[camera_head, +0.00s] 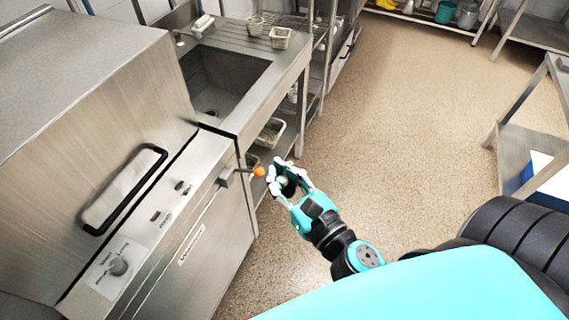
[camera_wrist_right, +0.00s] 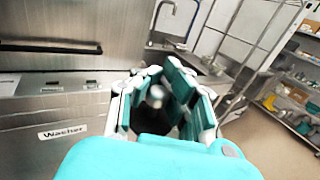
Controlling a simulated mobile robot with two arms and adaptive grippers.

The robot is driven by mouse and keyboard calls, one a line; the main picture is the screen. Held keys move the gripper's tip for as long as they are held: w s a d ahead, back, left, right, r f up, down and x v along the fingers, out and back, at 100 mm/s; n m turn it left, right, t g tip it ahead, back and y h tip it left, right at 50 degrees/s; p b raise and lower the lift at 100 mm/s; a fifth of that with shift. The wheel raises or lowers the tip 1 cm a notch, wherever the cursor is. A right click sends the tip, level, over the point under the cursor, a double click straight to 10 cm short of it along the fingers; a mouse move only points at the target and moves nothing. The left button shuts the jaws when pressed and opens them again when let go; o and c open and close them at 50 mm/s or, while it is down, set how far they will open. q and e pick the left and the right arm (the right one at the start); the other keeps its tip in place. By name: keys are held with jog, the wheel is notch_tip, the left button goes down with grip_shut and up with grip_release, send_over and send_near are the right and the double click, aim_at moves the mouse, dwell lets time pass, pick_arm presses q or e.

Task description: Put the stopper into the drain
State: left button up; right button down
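The sink (camera_head: 248,88) is a steel basin set into the counter in the head view, with a small drain (camera_head: 211,113) on its floor. My right gripper (camera_head: 284,177) is in front of the washer and the near end of the sink counter, outside the basin. Its fingers are closed around a dark piece with a pale rounded knob, which looks like the stopper (camera_head: 287,185). The knob of the stopper (camera_wrist_right: 156,94) also shows between the fingers of the right gripper (camera_wrist_right: 160,82) in the right wrist view. The fingers partly hide it. My left gripper is not in view.
A steel washer (camera_head: 125,200) with a black handle stands left of the sink. Its lever with an orange knob (camera_head: 259,171) sticks out close to my right gripper. Perforated baskets (camera_head: 280,38) sit on and under the counter. The floor (camera_head: 400,120) to the right is clear.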

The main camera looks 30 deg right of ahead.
jog(key=w+a+r+n+g+y, duration=0.4)
jog(key=a+r+n+y, duration=0.4)
jog(key=a, duration=0.3)
jog(key=w+a+f+n+g+y, duration=0.3)
jog(key=w+a+f+g+y, duration=0.1)
jog(key=f+g+y, duration=0.15)
notch_tip(320, 180, up, 11)
jog(key=w+a+m+t+h, duration=0.1)
jog(key=a+m+t+h, duration=0.1)
jog(key=m+t+h, duration=1.1)
jog(key=s+d+f+n+g+y, duration=0.1)
jog(key=d+f+n+g+y, duration=0.1)
jog(key=f+n+g+y, duration=0.3)
jog(key=s+d+f+n+g+y, duration=0.1)
jog(key=d+f+n+g+y, duration=0.2)
jog(key=n+g+y, duration=0.7)
jog(key=shift+s+d+f+n+g, duration=0.2)
jog(key=shift+f+n+g, duration=1.05)
jog(key=shift+g, duration=1.3)
jog(key=shift+s+a+r, duration=0.1)
